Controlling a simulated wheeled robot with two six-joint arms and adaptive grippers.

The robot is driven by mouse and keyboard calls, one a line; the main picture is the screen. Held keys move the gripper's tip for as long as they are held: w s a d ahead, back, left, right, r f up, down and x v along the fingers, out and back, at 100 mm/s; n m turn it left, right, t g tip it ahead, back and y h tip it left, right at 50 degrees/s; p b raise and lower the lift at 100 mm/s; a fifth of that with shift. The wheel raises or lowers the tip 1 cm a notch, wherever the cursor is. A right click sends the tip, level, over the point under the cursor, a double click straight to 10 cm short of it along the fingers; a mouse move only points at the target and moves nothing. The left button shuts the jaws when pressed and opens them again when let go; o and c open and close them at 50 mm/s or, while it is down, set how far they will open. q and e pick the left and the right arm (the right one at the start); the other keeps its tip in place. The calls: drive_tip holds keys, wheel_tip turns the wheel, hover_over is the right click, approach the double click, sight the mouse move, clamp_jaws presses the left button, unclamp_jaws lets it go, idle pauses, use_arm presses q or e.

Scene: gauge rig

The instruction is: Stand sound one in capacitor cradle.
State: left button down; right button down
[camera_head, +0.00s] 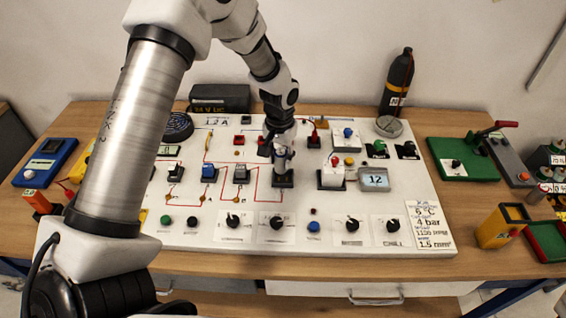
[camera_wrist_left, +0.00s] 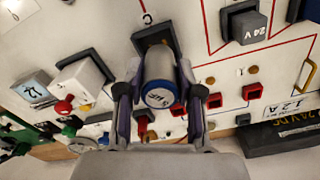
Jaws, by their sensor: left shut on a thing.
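My left gripper (camera_head: 282,158) is above a dark square cradle (camera_head: 283,181) on the white panel. In the left wrist view, the left gripper (camera_wrist_left: 160,103) is shut on a capacitor (camera_wrist_left: 159,72), a silvery cylinder with a blue edge and a round end marked with "uF". The fingers are on either side of it. The capacitor's far end overlaps the dark cradle, which also shows in the left wrist view (camera_wrist_left: 152,32) beside a letter C. I cannot tell whether the capacitor is seated or just above it. My right gripper is out of view.
The white panel (camera_head: 340,216) carries several knobs, buttons and wired blocks. A blue block (camera_head: 209,173) and a grey block (camera_head: 241,174) stand left of the cradle. A white block (camera_head: 332,178) and a display reading 12 (camera_head: 375,179) stand right. A black bottle (camera_head: 398,82) stands behind.

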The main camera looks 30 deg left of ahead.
sight(283, 168)
use_arm(q)
drive_tip(key=f, duration=0.2)
drive_tip(key=w+f+p, duration=0.1)
drive_tip(key=f, duration=0.1)
drive_tip(key=shift+w+d+f, duration=0.1)
drive_tip(key=shift+w+f, duration=0.1)
drive_tip(key=shift+f, duration=0.2)
drive_tip(key=shift+w+f, duration=0.1)
drive_tip(key=shift+s, duration=0.4)
drive_tip(key=c, duration=1)
unclamp_jaws()
drive_tip(key=shift+o, duration=1.3)
drive_tip(key=shift+w+f, duration=0.15)
drive_tip(key=shift+w, duration=0.15)
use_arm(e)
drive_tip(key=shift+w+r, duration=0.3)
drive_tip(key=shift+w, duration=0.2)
use_arm(q)
drive_tip(key=shift+s, duration=0.1)
